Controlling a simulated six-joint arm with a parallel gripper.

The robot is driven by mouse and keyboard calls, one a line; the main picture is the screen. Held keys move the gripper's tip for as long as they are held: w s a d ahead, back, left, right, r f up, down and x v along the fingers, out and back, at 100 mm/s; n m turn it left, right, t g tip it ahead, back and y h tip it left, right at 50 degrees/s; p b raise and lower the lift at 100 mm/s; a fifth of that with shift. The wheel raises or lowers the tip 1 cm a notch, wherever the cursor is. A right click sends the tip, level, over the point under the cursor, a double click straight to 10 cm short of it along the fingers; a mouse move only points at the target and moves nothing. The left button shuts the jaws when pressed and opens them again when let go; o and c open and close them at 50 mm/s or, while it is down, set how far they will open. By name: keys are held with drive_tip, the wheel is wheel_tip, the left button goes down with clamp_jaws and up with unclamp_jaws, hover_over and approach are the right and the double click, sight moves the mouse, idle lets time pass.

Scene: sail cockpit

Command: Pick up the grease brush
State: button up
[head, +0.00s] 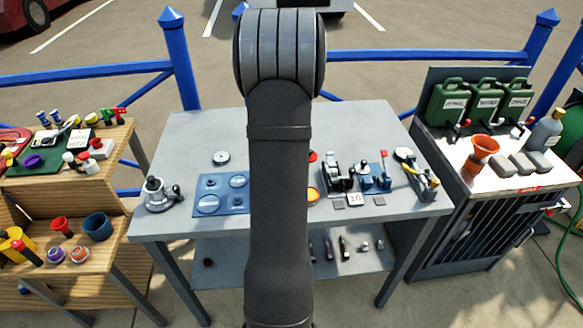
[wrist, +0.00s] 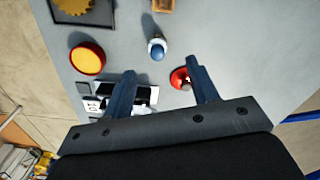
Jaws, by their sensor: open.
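I cannot make out a grease brush for certain in either view. In the wrist view, my gripper (wrist: 160,72) is open, with its two blue fingers apart and nothing held between them. Just beyond the fingertips a small pale item with a blue rounded top (wrist: 157,49) stands on the grey table (wrist: 215,35); I cannot tell what it is. A red round piece (wrist: 181,78) lies by the right finger. A red-rimmed orange-yellow dish (wrist: 88,58) is to the left. In the head view, my arm hides the gripper and the table's middle.
In the head view, a blue tray (head: 208,203) and a grey metal unit (head: 160,196) stand left. Green cans (head: 486,103) and an orange funnel (head: 481,150) are right.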

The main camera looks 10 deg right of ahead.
drive_tip(key=f, duration=0.8)
drive_tip(key=shift+s+d, duration=0.15)
drive_tip(key=shift+s, duration=0.05)
drive_tip(key=c, duration=1)
